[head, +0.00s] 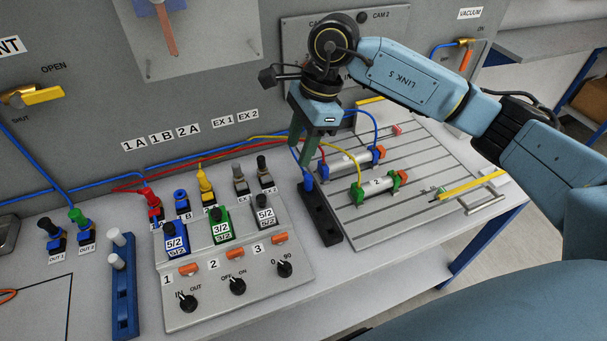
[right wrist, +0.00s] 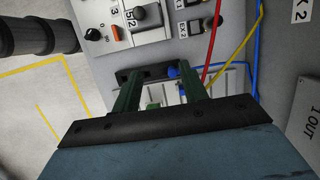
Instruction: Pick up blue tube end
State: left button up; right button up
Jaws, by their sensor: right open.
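The blue tube end (head: 309,183) stands at the far end of a black slotted holder (head: 325,220) on the bench, right of the valve panel. My right gripper (head: 303,160) points down just above it, with its green fingers apart. In the right wrist view, the blue tube end (right wrist: 172,71) shows between the fingers (right wrist: 158,72), nearer the right one, in front of the black holder (right wrist: 128,75). Nothing is held. I cannot tell how far the fingertips are above it. My left gripper is not in view.
The valve panel (head: 240,286) with knobs is left of the holder. A slotted plate (head: 420,210) with two cylinders (head: 378,186) lies to the right. Red, yellow and blue tubes run close around my right gripper. A blue rack (head: 124,300) stands at the front left.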

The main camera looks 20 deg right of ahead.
jog(key=w+d+h, duration=0.1)
jog(key=d+h, duration=0.1)
jog(key=d, duration=0.2)
send_over(309, 177)
jog(key=f, duration=0.4)
jog(key=d+f, duration=0.1)
jog(key=f, duration=0.1)
jog(key=shift+s+f, duration=0.1)
jog(key=shift+f, duration=0.1)
jog(key=shift+a+f, duration=0.2)
jog(key=shift+f, duration=0.8)
jog(key=shift+a+f, duration=0.15)
jog(key=shift+f, duration=0.9)
jog(key=shift+a+f, duration=0.2)
jog(key=shift+f, duration=0.8)
grip_shut()
